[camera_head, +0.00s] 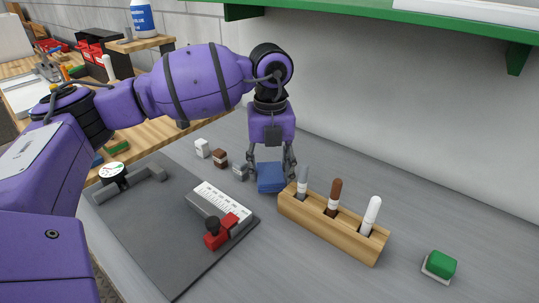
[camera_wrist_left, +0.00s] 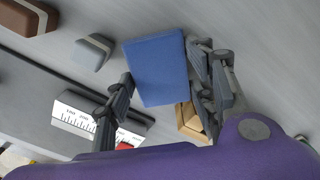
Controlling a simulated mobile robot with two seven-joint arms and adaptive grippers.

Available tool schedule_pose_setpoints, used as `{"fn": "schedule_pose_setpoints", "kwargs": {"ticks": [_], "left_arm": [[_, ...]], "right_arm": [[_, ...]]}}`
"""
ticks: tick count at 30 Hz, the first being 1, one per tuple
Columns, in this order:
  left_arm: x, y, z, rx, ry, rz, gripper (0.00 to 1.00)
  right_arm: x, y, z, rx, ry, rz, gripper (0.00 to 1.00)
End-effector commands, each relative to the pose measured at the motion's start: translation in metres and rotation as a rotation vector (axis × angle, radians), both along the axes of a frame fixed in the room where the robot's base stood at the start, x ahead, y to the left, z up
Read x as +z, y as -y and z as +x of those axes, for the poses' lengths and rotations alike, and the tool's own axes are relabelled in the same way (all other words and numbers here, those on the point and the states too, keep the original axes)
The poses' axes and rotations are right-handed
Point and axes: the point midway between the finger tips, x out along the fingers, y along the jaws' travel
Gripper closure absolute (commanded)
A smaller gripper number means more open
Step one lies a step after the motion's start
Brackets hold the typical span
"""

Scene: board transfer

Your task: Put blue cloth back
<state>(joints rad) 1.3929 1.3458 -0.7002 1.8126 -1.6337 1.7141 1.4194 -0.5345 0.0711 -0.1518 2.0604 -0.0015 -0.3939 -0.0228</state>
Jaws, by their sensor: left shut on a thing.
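The blue cloth (camera_head: 271,179) is a small folded block between the fingers of my left gripper (camera_head: 271,168), which points down behind the wooden marker holder's left end. In the left wrist view the cloth (camera_wrist_left: 158,68) shows a flat blue face between the two dark fingers of the left gripper (camera_wrist_left: 163,88). The gripper is shut on the cloth. I cannot tell whether the cloth touches the table. My right gripper is not in view.
The wooden holder (camera_head: 325,228) carries grey, brown and white markers. Small white, brown and grey blocks (camera_head: 221,158) lie left of the gripper. A dark mat (camera_head: 150,230) holds a gauge and a scale with a red part. A green eraser (camera_head: 441,264) lies at right.

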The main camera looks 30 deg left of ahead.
Motion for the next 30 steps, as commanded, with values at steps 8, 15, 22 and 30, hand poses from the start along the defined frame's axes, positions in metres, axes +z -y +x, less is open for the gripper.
{"fn": "schedule_pose_setpoints", "kwargs": {"ticks": [8, 15, 22, 30], "left_arm": [[-0.021, 0.000, 0.000, 0.000, -0.001, -0.001, 0.74], [-0.025, 0.000, -0.001, 0.000, -0.001, 0.000, 0.74], [-0.024, 0.000, 0.000, 0.000, -0.001, -0.001, 0.30], [-0.022, 0.000, 0.000, 0.000, -0.001, -0.001, 0.30]], "right_arm": [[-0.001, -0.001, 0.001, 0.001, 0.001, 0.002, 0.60], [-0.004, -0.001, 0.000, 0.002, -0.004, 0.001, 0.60], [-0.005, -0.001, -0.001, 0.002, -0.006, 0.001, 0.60], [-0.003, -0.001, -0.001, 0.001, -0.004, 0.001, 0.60]]}}
